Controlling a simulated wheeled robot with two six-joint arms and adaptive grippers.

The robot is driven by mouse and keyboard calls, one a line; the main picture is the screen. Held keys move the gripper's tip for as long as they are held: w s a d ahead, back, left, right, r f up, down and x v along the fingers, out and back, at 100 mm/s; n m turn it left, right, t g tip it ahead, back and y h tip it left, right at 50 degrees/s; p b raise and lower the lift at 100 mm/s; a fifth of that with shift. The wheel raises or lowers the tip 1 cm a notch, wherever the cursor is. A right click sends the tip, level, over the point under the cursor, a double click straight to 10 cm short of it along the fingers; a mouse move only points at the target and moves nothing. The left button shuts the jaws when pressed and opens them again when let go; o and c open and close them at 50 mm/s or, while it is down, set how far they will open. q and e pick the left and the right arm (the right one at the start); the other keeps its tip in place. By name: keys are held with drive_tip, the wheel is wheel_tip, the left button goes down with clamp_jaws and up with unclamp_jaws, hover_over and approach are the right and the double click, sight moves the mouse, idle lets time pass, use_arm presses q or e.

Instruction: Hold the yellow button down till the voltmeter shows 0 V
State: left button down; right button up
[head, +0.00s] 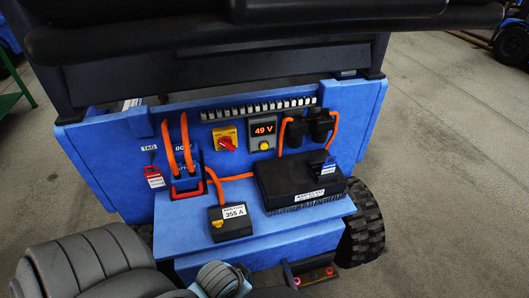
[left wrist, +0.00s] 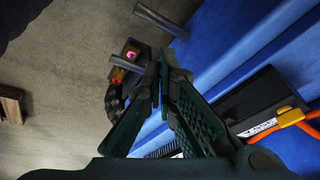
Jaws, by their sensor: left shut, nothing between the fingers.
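The voltmeter (head: 263,131) on the blue panel reads 49 V in orange digits. A small round yellow button (head: 264,146) sits just below its display, with nothing touching it in the head view. My left gripper (left wrist: 160,75) is shut and empty in the left wrist view, with its dark green fingers together. In the head view my left arm comes in at the bottom left, and I cannot make out the fingertips there. My right gripper is in neither view.
A yellow switch with a red knob (head: 227,139) is left of the voltmeter. A black finned box (head: 298,180) and a small box marked 355 A (head: 231,222) sit on the blue ledge (head: 285,228). Orange cables run across the panel. A dark overhang (head: 250,38) is above.

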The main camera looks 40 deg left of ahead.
sight(264, 146)
use_arm(q)
drive_tip(key=w+a+r+n+t, duration=0.2)
drive_tip(key=w+a+r+t, duration=0.1)
drive_tip(key=w, duration=0.6)
drive_tip(key=w+a+r+n+t+y, duration=0.1)
drive_tip(key=w+a+r+n+t, duration=0.2)
drive_tip(key=w, duration=0.7)
drive_tip(key=w+a+r+n+t+y, duration=0.1)
drive_tip(key=w+a+r+n+t, duration=0.2)
drive_tip(key=w+a, duration=0.3)
drive_tip(key=shift+w+r+t, duration=0.3)
drive_tip(key=shift+w+t, duration=0.1)
drive_tip(key=shift+w, duration=0.55)
drive_tip(key=shift+w+r+t, duration=0.3)
drive_tip(key=shift+w+t, duration=0.1)
drive_tip(key=shift+w, duration=0.5)
drive_tip(key=w+a+b, duration=0.1)
drive_tip(key=a, duration=0.1)
drive_tip(key=w+a+b, duration=0.3)
drive_tip(key=a+b, duration=0.1)
drive_tip(key=shift+w+a+f, duration=0.15)
drive_tip(key=shift+w+a, duration=0.35)
drive_tip(key=shift+a, duration=0.15)
